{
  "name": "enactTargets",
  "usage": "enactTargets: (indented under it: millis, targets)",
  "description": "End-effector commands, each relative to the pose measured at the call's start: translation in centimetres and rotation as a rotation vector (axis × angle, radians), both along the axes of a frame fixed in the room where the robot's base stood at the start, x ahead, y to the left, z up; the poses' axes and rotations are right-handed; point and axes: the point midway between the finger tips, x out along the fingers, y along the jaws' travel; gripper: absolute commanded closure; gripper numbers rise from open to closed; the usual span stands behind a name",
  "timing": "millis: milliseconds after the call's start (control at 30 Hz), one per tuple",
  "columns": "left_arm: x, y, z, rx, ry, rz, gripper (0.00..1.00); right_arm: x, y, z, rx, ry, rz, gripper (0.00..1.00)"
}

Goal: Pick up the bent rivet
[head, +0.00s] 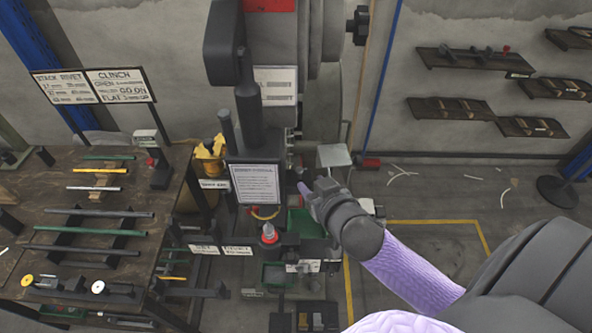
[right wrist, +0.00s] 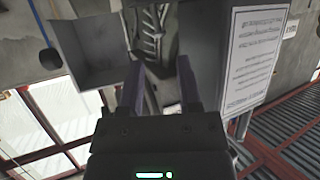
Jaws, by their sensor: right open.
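I cannot make out a bent rivet for certain in either view. My right gripper (head: 304,190) is in front of the press (head: 247,125), near its lower right side. In the right wrist view its two purple-grey fingers (right wrist: 160,88) stand apart with nothing visible held between them. Beyond them is a dark ribbed surface (right wrist: 152,35), with an open grey box (right wrist: 92,50) to its left. A printed sheet (right wrist: 255,58) on a grey panel is to the right. My left gripper does not show clearly in the head view.
A dark workbench (head: 30,190) with coloured rods on it stands at the left. A red-tipped part (head: 269,233) and a green bin (head: 303,222) are below the press. White bent strips (head: 402,173) lie on the floor at the right. Shelves (head: 450,109) hang on the wall.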

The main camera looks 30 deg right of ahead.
Motion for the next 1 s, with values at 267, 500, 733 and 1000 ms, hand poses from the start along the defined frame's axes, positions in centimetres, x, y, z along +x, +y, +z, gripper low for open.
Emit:
enactTargets:
  millis: [267, 500, 733, 1000]
  targets:
    - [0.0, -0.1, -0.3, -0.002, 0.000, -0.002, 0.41, 4.6, -0.9, -2.1, -0.001, 0.000, 0.000, 0.56]
    - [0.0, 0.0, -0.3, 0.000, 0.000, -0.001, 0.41, 5.4, -0.9, -2.4, 0.000, 0.001, 0.001, 0.56]
    - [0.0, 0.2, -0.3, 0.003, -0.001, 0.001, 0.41, 5.4, -0.9, -2.4, 0.000, 0.001, 0.001, 0.94]
    - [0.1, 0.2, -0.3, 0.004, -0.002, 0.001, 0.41, 5.3, -0.9, -2.4, 0.000, 0.002, 0.001, 1.00]
